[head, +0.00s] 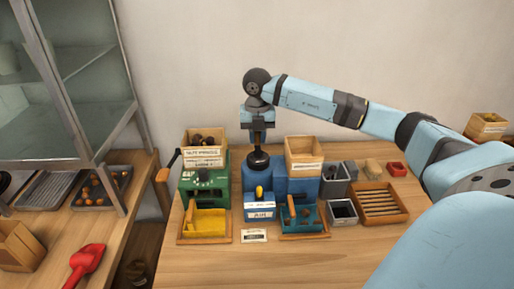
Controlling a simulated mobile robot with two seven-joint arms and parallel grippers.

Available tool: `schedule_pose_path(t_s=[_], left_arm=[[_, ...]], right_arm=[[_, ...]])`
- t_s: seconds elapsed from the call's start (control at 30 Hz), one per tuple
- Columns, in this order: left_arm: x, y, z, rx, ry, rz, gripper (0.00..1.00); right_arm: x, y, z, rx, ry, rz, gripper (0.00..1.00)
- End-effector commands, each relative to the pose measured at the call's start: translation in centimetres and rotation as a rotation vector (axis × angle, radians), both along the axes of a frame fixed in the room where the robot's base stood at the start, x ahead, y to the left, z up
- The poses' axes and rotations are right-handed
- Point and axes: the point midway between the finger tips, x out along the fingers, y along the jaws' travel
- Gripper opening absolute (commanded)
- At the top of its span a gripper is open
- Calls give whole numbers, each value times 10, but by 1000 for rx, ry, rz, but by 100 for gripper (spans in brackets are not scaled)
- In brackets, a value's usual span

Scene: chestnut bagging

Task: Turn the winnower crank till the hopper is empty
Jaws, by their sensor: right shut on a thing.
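My right gripper (258,147) points down from above and is shut on the black knob (258,162) on top of the blue machine (258,187), which bears an AIR label. A wooden hopper box (304,166) stands at that machine's right; I see no chestnuts in it, but its bottom is hard to see. To the left stands a green machine (205,181) with a wooden hopper (205,163) holding dark chestnuts. Its crank (163,174) with a wooden handle sticks out on its left side. My left gripper is out of view.
A yellow tray (205,223) and a teal tray (303,220) sit in front of the machines. Grey bins (343,211), a slatted wooden tray (379,204) and a red box (398,169) lie to the right. A red scoop (86,264) lies at left.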

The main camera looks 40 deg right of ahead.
Motion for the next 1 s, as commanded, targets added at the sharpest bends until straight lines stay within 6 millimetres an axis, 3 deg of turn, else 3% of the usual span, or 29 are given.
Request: schedule_pose_path(t_s=[0.13, 0.17, 0.2, 0.3, 0.63, 1.0], left_arm=[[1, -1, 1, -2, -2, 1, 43], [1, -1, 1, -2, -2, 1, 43], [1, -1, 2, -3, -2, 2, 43], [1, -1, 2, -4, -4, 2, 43], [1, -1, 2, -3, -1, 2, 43], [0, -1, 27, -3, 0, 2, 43]], right_arm=[[0, -1, 0, 0, -1, 0, 8], [0, -1, 0, 0, -1, 0, 23], [0, 0, 0, 0, -1, 0, 32], [0, 0, 0, 0, -1, 0, 49], [0, 0, 4, 0, -1, 0, 49], [0, 0, 39, 0, -1, 0, 49]])
